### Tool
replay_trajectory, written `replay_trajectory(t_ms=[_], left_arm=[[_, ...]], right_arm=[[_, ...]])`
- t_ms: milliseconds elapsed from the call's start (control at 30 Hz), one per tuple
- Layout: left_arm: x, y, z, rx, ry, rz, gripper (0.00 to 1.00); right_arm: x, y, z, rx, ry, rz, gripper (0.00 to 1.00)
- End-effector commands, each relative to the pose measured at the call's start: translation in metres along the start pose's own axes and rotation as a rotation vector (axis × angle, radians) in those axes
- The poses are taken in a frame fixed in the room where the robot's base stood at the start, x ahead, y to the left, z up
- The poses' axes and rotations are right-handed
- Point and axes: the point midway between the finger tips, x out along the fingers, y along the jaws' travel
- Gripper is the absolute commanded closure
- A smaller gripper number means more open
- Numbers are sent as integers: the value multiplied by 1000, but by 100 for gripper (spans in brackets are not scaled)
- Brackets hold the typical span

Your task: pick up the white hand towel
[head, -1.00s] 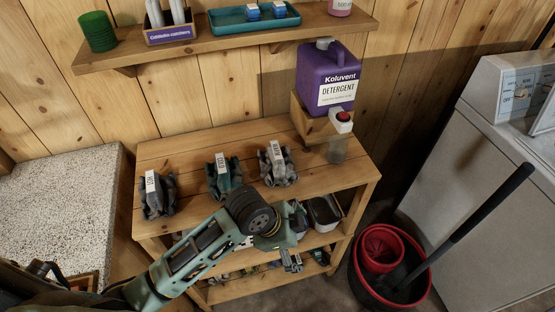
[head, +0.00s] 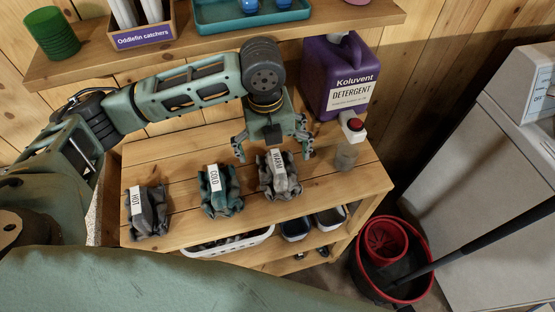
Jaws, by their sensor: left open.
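I cannot make out a white hand towel in the head view. Three cloth bundles with white paper labels lie in a row on the wooden shelf top: a dark grey one marked HOT (head: 147,222), a teal one marked COLD (head: 226,201), and a grey one marked WARM (head: 292,188). My left gripper (head: 272,152) is open and empty, pointing down, with its fingers spread around the far end of the WARM bundle as seen from above. I cannot tell whether it touches the bundle. My right gripper does not show.
A purple detergent jug (head: 350,63) stands at the back right, with a clear cup (head: 346,158) below its red spout. A white basket (head: 228,245) and small dark bins (head: 295,229) sit on the lower shelf. A red-rimmed bucket (head: 427,277) stands on the floor at right.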

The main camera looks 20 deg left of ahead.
Motion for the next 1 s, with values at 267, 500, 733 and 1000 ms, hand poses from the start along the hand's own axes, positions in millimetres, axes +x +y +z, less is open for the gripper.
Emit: replay_trajectory(t_ms=[267,500,733,1000], left_arm=[[32,-2,-4,-1,4,3,0],[65,-5,-6,-3,1,0,0],[71,-5,-5,-2,-1,-2,0],[70,-5,-5,-2,-1,-2,18]], right_arm=[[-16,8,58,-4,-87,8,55],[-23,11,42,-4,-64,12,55],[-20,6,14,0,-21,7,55],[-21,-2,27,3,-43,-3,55]])
